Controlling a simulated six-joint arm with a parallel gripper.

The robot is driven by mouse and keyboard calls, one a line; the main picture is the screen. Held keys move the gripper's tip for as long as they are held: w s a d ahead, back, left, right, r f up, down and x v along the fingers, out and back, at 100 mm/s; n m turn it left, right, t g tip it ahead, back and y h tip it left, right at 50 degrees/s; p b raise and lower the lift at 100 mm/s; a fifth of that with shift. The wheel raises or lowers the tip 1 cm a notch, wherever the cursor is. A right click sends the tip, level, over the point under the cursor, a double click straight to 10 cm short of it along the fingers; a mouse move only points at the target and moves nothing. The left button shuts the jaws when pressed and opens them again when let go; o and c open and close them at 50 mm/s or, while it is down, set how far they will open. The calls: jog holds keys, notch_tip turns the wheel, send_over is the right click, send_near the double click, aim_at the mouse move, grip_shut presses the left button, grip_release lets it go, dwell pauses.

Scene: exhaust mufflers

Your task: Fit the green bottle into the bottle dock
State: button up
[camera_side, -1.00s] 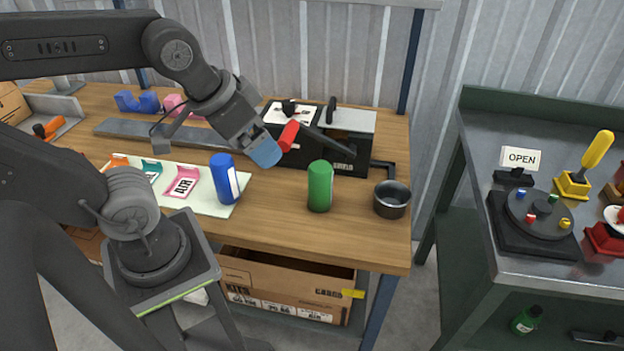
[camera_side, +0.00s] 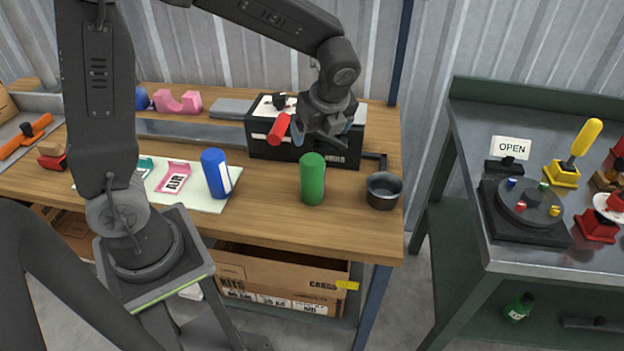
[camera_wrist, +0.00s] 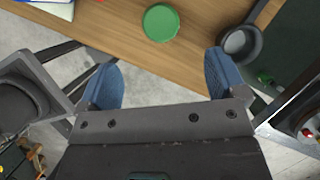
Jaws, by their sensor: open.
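The green bottle (camera_side: 312,180) stands upright on the wooden bench. Its round green top shows in the wrist view (camera_wrist: 161,22), ahead of my fingers and between their lines. A dark round cup (camera_side: 384,190), which looks like the bottle dock, is just right of the bottle and appears empty; it also shows in the wrist view (camera_wrist: 238,40). My gripper (camera_side: 328,142) is above and behind the bottle, pointing down. In the wrist view its blue fingers (camera_wrist: 163,78) are wide apart with nothing between them.
A black box (camera_side: 262,144) with a red-handled lever (camera_side: 278,129) stands behind the bottle. A blue bottle (camera_side: 216,174) stands to the left on a pale mat (camera_side: 205,202). The bench front edge is close. A metal table (camera_side: 480,140) is at the right.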

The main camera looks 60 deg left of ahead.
aim_at(312, 158)
jog(key=x, duration=1.4)
jog(key=shift+s+d, duration=0.1)
jog(key=shift+s, duration=0.05)
jog(key=shift+c, duration=0.2)
jog(key=c, duration=1.1)
jog(key=shift+r, duration=0.15)
